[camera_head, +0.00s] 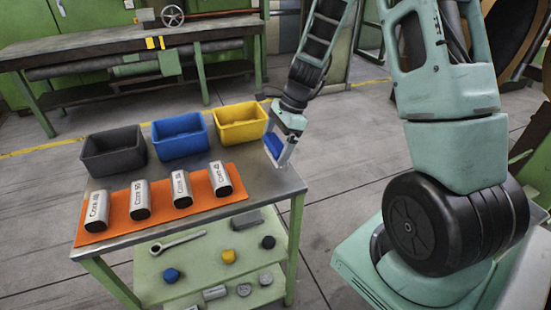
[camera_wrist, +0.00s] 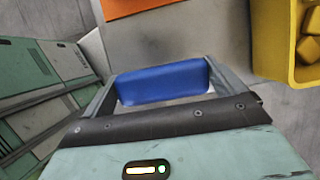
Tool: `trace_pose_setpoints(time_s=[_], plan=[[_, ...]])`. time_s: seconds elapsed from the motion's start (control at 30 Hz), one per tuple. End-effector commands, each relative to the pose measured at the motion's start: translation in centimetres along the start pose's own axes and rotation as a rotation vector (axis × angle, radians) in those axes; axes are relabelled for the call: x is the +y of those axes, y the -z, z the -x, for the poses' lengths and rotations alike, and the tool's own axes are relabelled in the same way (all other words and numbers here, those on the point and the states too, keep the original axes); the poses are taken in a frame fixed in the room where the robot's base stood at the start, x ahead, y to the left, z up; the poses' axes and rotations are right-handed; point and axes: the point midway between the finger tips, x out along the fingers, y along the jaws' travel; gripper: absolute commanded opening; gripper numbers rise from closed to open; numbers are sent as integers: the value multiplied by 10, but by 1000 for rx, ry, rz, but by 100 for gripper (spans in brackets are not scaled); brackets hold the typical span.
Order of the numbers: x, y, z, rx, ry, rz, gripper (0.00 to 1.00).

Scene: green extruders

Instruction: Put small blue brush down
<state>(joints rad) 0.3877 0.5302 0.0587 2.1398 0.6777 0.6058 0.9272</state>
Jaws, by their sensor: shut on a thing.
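The small blue brush (camera_wrist: 163,83) is between the two fingers of my gripper (camera_wrist: 163,88) in the wrist view, and both fingers press on its ends. In the head view the brush (camera_head: 274,144) shows as a blue block in my gripper (camera_head: 278,152), at the right end of the green-framed table (camera_head: 262,180). The brush is close to the grey tabletop. I cannot tell whether it touches the surface. Only its blue body shows; no bristles are visible.
Grey (camera_head: 114,152), blue (camera_head: 182,137) and yellow (camera_head: 240,124) bins stand along the table's back. Several silver cylinders lie on an orange mat (camera_head: 160,205). The yellow bin (camera_wrist: 285,62) is close by in the wrist view. Bare tabletop lies around my gripper.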

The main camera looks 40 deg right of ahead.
Motion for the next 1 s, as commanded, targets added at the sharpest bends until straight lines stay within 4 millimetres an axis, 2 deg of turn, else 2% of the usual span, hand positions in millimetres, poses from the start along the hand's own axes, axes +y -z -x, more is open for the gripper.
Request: trace_pose_setpoints(time_s=[0.37, 0.73, 0.77, 1.0], plan=[[0, 16, -38, 0, -3, 0, 74], [0, 18, -42, 0, -1, 3, 74], [0, 18, -42, 1, -1, 3, 98], [0, 17, -41, 1, -1, 3, 100]])
